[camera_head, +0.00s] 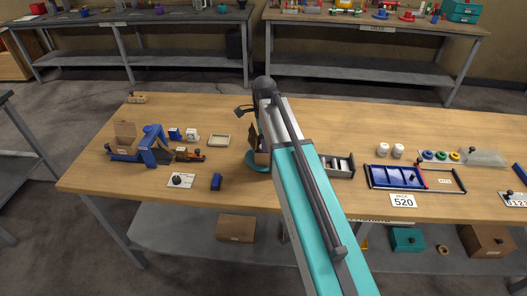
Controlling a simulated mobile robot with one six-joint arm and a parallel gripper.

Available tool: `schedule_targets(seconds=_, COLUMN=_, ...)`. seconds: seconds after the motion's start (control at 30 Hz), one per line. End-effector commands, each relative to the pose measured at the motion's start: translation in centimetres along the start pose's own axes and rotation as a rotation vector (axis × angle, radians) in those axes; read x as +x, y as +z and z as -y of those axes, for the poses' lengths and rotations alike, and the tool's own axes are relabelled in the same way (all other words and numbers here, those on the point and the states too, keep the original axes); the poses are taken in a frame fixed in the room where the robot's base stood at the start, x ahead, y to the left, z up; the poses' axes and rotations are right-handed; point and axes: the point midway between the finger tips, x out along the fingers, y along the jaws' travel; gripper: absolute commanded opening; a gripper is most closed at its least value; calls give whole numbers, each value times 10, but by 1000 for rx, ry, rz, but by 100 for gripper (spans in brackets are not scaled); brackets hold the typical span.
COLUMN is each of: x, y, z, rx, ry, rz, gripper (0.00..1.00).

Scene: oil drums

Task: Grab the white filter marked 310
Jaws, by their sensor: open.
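Two small white cylinders, one (383,149) left of the other (398,151), stand upright on the wooden table right of my arm. A dark open box (351,174) just right of my arm holds more whitish pieces, partly hidden by the arm. I cannot read a 310 mark on any of these, so I cannot tell which is the filter. My gripper (242,111) is small and dark at the far end of my arm, above the table's middle. It is open and apart from the white cylinders, to their left.
A blue tray (392,177) and a card reading 520 (402,201) lie on the right. Blue, yellow and green round pieces (441,156) sit behind the tray. A blue press-like tool (153,145) stands left. The table's back middle looks clear.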

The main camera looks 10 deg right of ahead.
Motion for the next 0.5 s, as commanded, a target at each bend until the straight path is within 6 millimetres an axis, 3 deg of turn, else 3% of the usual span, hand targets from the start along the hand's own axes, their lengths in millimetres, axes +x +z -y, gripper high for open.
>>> schedule_targets(seconds=0.1, x=0, y=0, z=0, rx=0, ry=0, rz=0, gripper=41)
schedule_targets(seconds=0.3, x=0, y=0, z=0, rx=-1, ry=0, rz=0, gripper=8)
schedule_targets(seconds=0.5, x=0, y=1, z=0, rx=-1, ry=0, rz=0, gripper=8)
